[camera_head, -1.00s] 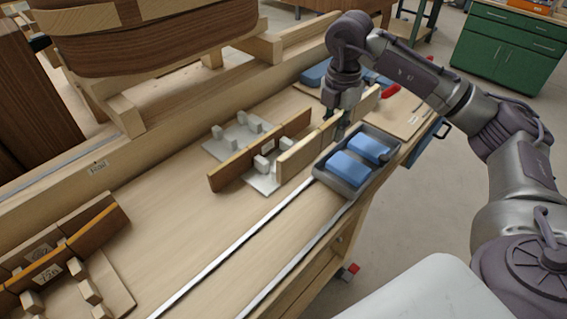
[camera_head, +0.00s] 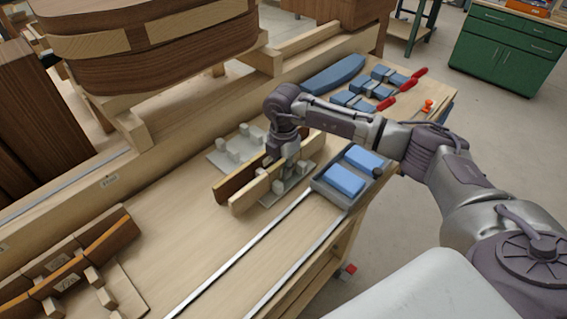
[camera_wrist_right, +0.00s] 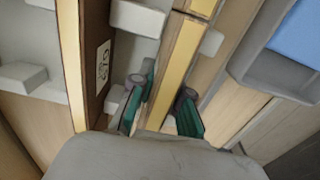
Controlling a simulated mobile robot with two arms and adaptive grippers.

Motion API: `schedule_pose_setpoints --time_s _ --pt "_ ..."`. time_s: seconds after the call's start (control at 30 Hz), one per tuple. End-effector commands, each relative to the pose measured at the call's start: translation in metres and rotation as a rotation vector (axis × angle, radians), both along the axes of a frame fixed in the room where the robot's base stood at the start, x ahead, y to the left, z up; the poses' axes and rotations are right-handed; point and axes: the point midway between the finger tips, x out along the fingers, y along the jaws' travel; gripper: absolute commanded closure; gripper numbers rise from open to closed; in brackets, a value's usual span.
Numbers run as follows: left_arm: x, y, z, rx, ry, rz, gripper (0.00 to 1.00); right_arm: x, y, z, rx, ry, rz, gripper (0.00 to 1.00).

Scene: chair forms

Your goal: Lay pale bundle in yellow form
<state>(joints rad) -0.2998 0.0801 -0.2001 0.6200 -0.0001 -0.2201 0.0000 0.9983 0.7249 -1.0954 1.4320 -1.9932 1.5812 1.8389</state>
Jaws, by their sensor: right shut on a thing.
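My right gripper (camera_head: 287,168) is shut on the pale bundle (camera_head: 250,197), a long light wood strip standing on edge. In the right wrist view the bundle (camera_wrist_right: 176,60) runs between the fingers (camera_wrist_right: 160,108). It is above the near side of a pale grey form (camera_head: 218,158) with several blocks, beside a dark brown bundle (camera_head: 231,184). I cannot tell whether the pale bundle touches the form. A wood-coloured form (camera_head: 118,283) with brown curved bundles is at the lower left. No clearly yellow form stands out. My left gripper is out of view.
A grey tray (camera_head: 330,195) with blue blocks (camera_head: 344,180) sits close to the right of the bundle. Red-handled clamps (camera_head: 378,90) lie at the back right. Metal rails (camera_head: 240,255) cross the bench. Bare bench (camera_head: 175,215) lies between the forms.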

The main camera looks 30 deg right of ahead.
Motion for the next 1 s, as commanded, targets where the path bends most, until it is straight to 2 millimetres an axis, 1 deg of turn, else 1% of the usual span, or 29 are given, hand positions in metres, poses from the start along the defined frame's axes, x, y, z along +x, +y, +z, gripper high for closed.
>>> schedule_pose_setpoints --time_s 0.03,0.27,0.4,0.43,0.57,0.6,0.87,0.93,1.0 --pt "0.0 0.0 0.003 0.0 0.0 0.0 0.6 0.0 0.0 0.0 0.0 -0.001 0.0 1.0" --pt "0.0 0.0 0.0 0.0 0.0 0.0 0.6 0.001 0.0 -0.002 0.001 -0.002 0.0 1.0" --pt "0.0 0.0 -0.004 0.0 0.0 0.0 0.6 0.0 0.0 -0.007 0.001 -0.003 0.0 1.0" --pt "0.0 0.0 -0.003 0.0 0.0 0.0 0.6 0.0 0.0 -0.007 0.001 -0.002 0.0 0.82" --pt "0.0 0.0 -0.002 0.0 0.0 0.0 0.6 0.0 0.0 -0.006 0.0 -0.001 0.0 0.61" --pt "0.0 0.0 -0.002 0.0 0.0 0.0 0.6 0.0 0.0 -0.006 0.0 -0.001 0.0 0.59" --pt "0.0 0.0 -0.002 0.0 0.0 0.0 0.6 0.0 0.0 -0.005 0.001 -0.002 0.0 0.59" --pt "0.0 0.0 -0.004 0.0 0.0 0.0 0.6 0.001 0.0 -0.004 0.001 -0.003 0.0 0.59" --pt "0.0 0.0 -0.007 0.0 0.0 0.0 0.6 0.002 0.0 0.002 0.001 -0.005 0.001 0.59"
